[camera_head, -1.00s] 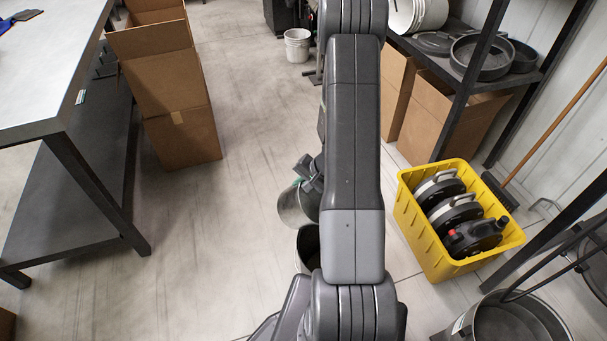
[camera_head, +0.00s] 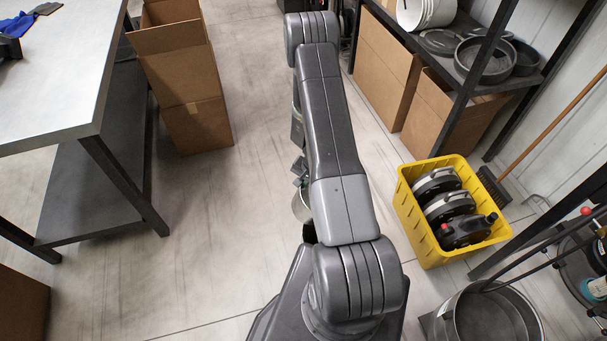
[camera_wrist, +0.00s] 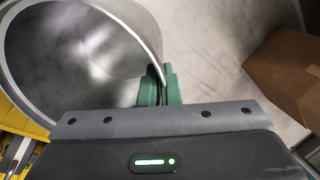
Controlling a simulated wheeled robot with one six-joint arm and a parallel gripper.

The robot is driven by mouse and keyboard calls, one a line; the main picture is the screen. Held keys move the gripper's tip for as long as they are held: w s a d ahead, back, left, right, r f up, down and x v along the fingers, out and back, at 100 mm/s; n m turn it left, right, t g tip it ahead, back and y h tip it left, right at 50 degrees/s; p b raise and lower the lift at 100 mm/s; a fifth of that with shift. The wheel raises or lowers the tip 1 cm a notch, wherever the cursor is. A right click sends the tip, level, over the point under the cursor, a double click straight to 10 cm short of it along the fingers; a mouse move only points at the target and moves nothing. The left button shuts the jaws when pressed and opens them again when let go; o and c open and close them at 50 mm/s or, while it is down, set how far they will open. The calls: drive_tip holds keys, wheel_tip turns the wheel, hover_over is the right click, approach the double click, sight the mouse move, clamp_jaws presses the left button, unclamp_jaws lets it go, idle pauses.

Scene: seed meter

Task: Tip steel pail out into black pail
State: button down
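The steel pail (camera_wrist: 75,55) fills the upper left of the wrist view, its round mouth and smooth grey inside showing. My gripper (camera_wrist: 163,88) has its green fingers shut on the pail's rim. In the head view, a sliver of the steel pail (camera_head: 300,205) shows left of my arm, off the floor, with my gripper (camera_head: 300,172) just above it. A dark sliver just below it appears to be the black pail (camera_head: 309,232), mostly hidden by my arm. I cannot tell what is in either pail.
A yellow crate (camera_head: 408,205) with several round meters stands right of my arm. A large grey bin (camera_head: 455,325) is at the lower right. A workbench (camera_head: 75,130) and cardboard box (camera_head: 196,127) stand left. The floor between is clear.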

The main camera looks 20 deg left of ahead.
drive_tip(key=shift+a+f+h+p, duration=0.2)
drive_tip(key=shift+h+p, duration=0.7)
drive_tip(key=shift+p, duration=3.85)
drive_tip(key=shift+a+f, duration=0.1)
drive_tip(key=shift+f, duration=0.2)
drive_tip(key=shift+a+f+h+p, duration=0.1)
drive_tip(key=shift+f+h+p, duration=0.1)
drive_tip(key=shift+h+p, duration=0.3)
drive_tip(key=shift+f+b, duration=0.35)
drive_tip(key=shift+a+f+h+b, duration=0.15)
drive_tip(key=shift+h+b, duration=0.25)
drive_tip(key=shift+b, duration=0.2)
drive_tip(key=shift+g, duration=0.3)
